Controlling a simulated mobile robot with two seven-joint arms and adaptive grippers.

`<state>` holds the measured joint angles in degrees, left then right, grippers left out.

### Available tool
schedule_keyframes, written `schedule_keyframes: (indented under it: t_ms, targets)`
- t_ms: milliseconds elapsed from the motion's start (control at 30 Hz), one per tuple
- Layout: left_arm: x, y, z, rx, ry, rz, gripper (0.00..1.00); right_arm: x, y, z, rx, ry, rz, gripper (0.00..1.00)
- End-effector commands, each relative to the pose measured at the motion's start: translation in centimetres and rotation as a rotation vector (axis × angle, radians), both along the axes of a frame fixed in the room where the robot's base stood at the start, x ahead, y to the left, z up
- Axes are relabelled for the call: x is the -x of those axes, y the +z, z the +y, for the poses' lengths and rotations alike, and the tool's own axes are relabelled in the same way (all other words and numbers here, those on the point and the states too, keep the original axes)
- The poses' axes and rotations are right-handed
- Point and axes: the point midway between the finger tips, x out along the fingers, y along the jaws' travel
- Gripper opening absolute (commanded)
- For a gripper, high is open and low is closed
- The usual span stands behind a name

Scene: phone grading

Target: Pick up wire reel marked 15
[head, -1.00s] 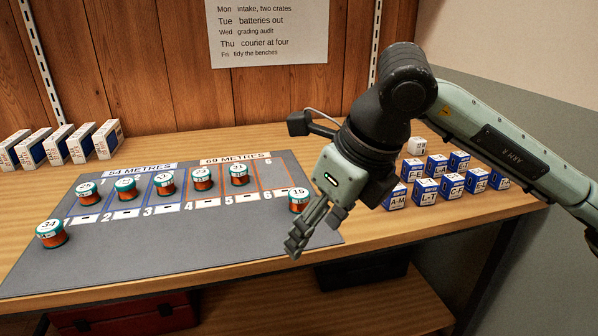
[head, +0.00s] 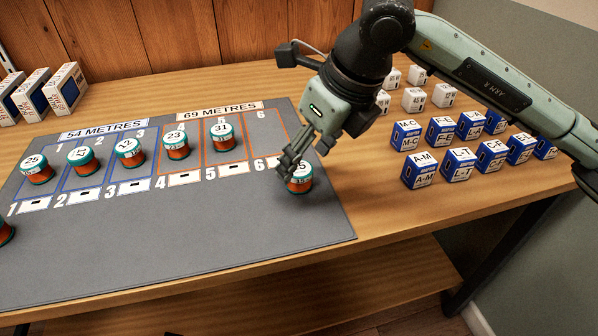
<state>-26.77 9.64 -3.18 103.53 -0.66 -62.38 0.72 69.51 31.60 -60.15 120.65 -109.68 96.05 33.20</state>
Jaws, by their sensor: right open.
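The wire reel marked 15 (head: 301,181), with copper-orange wire and a teal rim, stands upright on the grey mat (head: 200,250), near its right edge. My right gripper (head: 287,167) is open, with its fingers pointing down at the reel's left side. The fingers hide part of the reel's label, so only the 5 shows clearly. I cannot tell whether they touch it. My left gripper is not in view.
Reels 25 (head: 37,168), 23 (head: 176,145) and 31 (head: 222,137), among others, stand in numbered bays on the mat. Blue-white boxes (head: 457,165) stand on the right, with white boxes (head: 413,99) behind. More boxes (head: 64,88) stand at the left.

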Motion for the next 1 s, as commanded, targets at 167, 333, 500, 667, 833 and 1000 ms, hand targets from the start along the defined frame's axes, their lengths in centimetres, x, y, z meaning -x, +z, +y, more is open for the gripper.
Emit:
schedule_keyframes:
  t_ms: [167, 333, 500, 667, 833, 1000]
  targets:
    - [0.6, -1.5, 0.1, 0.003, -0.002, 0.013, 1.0, -0.8, -2.4, 1.2, 0.001, 0.0, 0.004, 0.64]
    - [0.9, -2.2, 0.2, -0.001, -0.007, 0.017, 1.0, -1.1, -3.5, 1.5, 0.0, 0.001, 0.001, 0.64]
    - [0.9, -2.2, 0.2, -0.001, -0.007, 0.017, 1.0, -1.1, -3.6, 1.5, 0.0, 0.001, 0.001, 0.64]
    - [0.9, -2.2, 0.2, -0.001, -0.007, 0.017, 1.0, -1.1, -3.6, 1.5, 0.0, 0.001, 0.001, 0.48]
    - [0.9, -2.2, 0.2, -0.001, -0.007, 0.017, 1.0, -1.1, -3.5, 1.5, 0.001, 0.001, 0.0, 0.27]
    - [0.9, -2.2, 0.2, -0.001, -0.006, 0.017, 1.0, -1.1, -3.5, 1.5, 0.0, 0.001, 0.0, 0.12]
